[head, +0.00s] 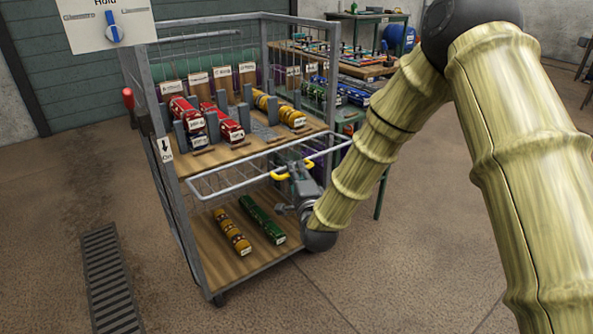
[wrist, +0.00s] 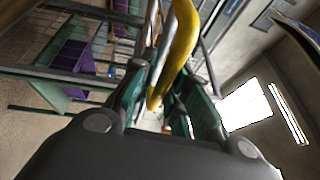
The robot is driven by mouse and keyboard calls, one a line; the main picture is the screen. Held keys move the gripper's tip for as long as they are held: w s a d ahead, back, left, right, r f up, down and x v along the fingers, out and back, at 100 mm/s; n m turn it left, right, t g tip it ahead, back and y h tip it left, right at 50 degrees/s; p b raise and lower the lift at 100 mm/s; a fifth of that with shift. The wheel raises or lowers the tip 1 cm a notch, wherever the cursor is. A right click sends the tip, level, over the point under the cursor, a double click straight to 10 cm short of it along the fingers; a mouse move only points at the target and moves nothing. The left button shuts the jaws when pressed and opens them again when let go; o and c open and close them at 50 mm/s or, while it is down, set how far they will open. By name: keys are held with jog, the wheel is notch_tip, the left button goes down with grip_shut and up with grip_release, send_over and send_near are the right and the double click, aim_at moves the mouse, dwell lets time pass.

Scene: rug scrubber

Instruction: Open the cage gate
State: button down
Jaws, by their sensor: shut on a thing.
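The cage (head: 212,285) is a grey metal rolling frame with wooden shelves. Its gate (head: 232,187) is a pale wire panel across the front at middle-shelf height, its front rail apparently standing out from the cage. A yellow handle (head: 280,177) is on the gate. My gripper (head: 297,178) is at this handle, in front of the cage's right half. In the wrist view the yellow handle (wrist: 181,45) runs between the green fingers of my gripper (wrist: 160,92), which are shut on it. My gripper hides part of the gate's right side.
A red-handled lever (head: 128,98) is on the left post. Tables (head: 345,62) stand behind right. The floor in front is clear, with a drain grate (head: 108,280) at left.

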jog(key=shift+w+r+g+p, duration=0.15)
jog(key=shift+r+g+p, duration=0.15)
jog(key=shift+r+p, duration=0.6)
jog(key=c, duration=1.5)
grip_release()
jog(key=shift+f, duration=0.1)
jog(key=v, duration=1.2)
